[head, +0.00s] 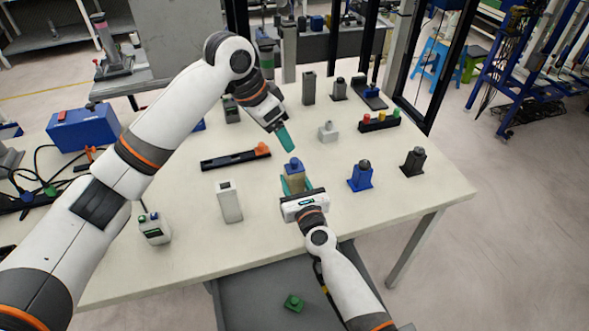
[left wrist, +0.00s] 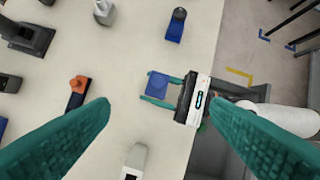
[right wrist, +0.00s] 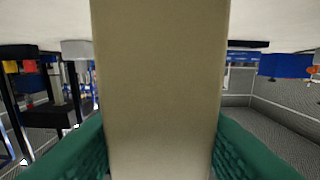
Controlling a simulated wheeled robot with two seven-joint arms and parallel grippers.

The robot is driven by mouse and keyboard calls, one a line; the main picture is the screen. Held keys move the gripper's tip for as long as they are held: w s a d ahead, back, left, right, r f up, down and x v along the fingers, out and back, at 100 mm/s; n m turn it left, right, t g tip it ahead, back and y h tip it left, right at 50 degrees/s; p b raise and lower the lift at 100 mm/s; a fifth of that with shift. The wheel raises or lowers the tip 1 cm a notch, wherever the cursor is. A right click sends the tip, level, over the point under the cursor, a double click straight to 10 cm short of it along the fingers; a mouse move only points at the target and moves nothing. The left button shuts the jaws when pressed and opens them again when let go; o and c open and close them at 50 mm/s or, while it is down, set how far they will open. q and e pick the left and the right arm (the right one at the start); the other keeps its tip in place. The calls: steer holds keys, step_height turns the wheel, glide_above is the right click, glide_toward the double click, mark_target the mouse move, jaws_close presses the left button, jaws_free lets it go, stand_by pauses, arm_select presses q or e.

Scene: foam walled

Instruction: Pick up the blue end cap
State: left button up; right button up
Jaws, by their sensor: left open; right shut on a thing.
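The blue end cap (head: 293,165) sits on top of a beige block (head: 295,184) near the table's front edge. In the left wrist view the cap (left wrist: 161,85) shows as a blue square between the right gripper's fingers. My right gripper (head: 298,189) is shut on the beige block, which fills the middle of the right wrist view (right wrist: 158,90). My left gripper (head: 285,138) is open and empty, above and behind the cap. Its two teal fingers frame the lower part of the left wrist view, and nothing is between them.
A blue stand (head: 360,178) and a black stand (head: 413,162) are to the right. A white upright block (head: 229,202) stands to the left. A black bar with an orange end (head: 236,159) lies behind it. A small light block (head: 328,132) is farther back.

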arm_select(q)
steer(key=d+n+y, duration=0.1)
steer(key=n, duration=0.2)
steer(key=n+y, duration=0.1)
steer(key=n, duration=0.2)
glide_above(295, 162)
steer(key=s+a, duration=0.2)
steer(key=shift+t, duration=0.3)
steer(key=x, duration=0.4)
steer(key=s+x, duration=0.1)
steer(key=shift+w+a+f, duration=0.15)
steer(key=shift+f, duration=0.4)
steer(key=shift+w+d+x, duration=0.1)
steer(key=shift+d+x, duration=0.05)
steer(key=shift+x, duration=1.3)
steer(key=shift+w+d+x, duration=0.1)
steer(key=shift+w+x, duration=0.05)
steer(key=shift+x, duration=1.3)
steer(key=shift+r, duration=0.15)
steer(key=c, duration=0.9)
step_height(295, 162, up, 10)
steer(key=shift+c, duration=1.1)
arm_select(e)
steer(key=o, duration=1.1)
